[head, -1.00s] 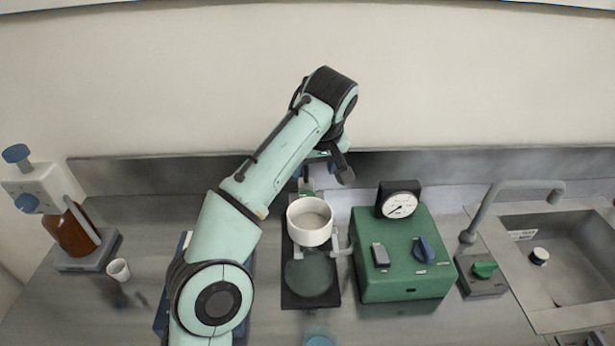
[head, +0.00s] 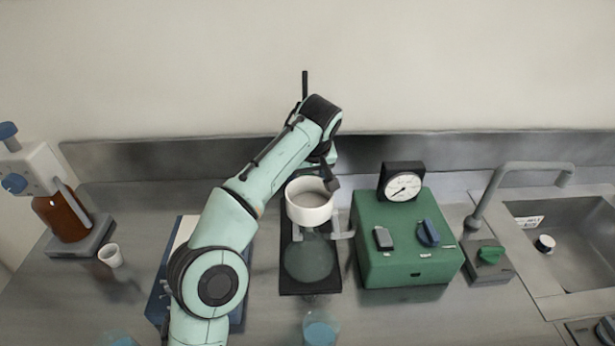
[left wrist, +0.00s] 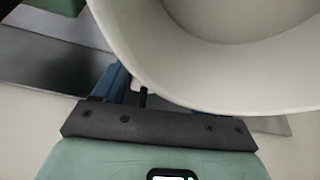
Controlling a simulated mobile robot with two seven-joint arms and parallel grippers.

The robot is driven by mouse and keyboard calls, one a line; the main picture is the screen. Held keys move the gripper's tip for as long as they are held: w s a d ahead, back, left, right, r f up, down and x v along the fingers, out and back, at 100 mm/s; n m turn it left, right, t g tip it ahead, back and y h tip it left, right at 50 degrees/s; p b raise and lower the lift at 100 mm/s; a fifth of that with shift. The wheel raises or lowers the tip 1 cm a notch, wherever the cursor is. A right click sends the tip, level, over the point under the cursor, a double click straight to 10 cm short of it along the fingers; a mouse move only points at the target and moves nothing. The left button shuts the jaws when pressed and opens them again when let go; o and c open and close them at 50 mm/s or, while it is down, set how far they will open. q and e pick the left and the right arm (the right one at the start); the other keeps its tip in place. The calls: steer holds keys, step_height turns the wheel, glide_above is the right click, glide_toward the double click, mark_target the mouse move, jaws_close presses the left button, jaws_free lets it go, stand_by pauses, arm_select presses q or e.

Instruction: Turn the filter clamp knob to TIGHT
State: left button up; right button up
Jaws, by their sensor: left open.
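A white round filter funnel (head: 309,203) stands over a dark base plate (head: 309,288) in the head view, with a grey bar (head: 340,235) at its right. I cannot make out the clamp knob or its label; my left arm covers the area behind the funnel. My left gripper (head: 330,182) is open at the far right of the funnel's rim, pointing down. In the left wrist view the funnel (left wrist: 190,60) fills the upper right and hides most of the fingers. A blue part (left wrist: 112,82) and a small dark pin show beside it. My right gripper is not in view.
A green box (head: 405,245) with a gauge (head: 402,186) and a blue knob (head: 428,233) stands to the right. Beyond it are a green valve knob (head: 491,254), a tap and a sink. An amber bottle (head: 62,217) and a small white cup (head: 111,255) are at the left.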

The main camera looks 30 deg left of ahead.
arm_select(q)
steer(key=c, duration=1.1)
steer(key=shift+o, duration=0.2)
steer(key=shift+m, duration=0.4)
steer(key=shift+a+m+t+h+p, duration=0.15)
steer(key=shift+m+t+h+p, duration=0.25)
steer(key=shift+m, duration=0.5)
steer(key=shift+m+h+p, duration=0.6)
steer(key=shift+m+p, duration=0.2)
steer(key=shift+m, duration=1)
steer(key=shift+t, duration=0.3)
steer(key=o, duration=1.1)
steer(key=shift+c, duration=0.2)
